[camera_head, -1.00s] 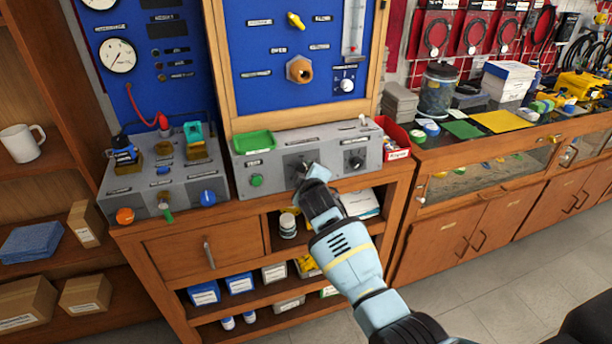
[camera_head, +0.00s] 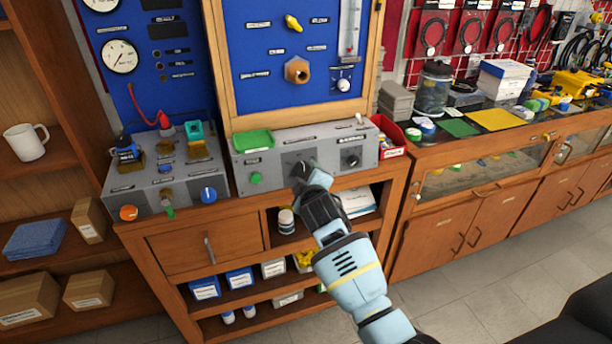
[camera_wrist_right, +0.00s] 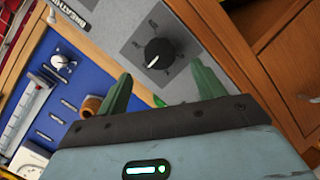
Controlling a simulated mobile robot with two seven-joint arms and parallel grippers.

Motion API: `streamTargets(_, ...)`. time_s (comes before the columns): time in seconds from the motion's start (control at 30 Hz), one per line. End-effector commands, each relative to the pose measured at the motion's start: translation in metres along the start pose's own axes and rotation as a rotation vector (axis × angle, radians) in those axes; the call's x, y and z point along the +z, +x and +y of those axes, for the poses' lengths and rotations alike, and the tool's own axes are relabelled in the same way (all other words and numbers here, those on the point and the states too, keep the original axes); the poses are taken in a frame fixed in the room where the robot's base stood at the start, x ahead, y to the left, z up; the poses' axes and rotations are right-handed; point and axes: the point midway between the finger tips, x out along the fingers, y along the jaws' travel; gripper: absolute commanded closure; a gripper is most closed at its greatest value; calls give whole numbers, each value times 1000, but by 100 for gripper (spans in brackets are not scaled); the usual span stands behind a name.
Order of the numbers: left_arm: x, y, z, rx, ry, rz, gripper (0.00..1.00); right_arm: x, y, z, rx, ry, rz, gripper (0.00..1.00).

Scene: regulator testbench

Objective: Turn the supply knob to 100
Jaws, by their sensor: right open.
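The grey console (camera_head: 278,160) carries two black knobs; I cannot read which label says supply. My right gripper (camera_head: 304,174) is in front of the left black knob and mostly hides it in the head view. In the right wrist view this black knob (camera_wrist_right: 158,53) shows on a dark grey dial plate, with a white pointer mark toward the lower left. The open green fingers of the right gripper (camera_wrist_right: 161,70) point at it, one on each side, with no clear contact. The right black knob (camera_head: 351,158) stands clear. My left gripper is not in view.
A green tray (camera_head: 253,140) sits on the console and a green button (camera_head: 256,178) is on its front. A red bin (camera_head: 390,140) stands at its right end. The blue panel (camera_head: 262,92) rises behind. A second grey console (camera_head: 168,184) is at the left.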

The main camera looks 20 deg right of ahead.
Motion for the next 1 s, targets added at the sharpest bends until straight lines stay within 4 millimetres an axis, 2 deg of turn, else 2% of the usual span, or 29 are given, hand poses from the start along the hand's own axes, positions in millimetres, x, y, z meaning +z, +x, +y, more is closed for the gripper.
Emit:
streamTargets(0.1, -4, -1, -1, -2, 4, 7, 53, 0, -12, 1, 1, 1, 1, 32)
streamTargets(0.23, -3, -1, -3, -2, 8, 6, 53, 0, -19, 0, 0, 1, 0, 32)
streamTargets(0.77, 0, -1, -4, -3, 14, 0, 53, 4, -21, -4, -6, 4, -2, 32)
streamTargets(0.87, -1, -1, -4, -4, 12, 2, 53, 18, -26, -22, -29, 28, -7, 32)
streamTargets(1.0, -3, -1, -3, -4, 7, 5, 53, 60, -49, -73, -94, 109, -20, 32)
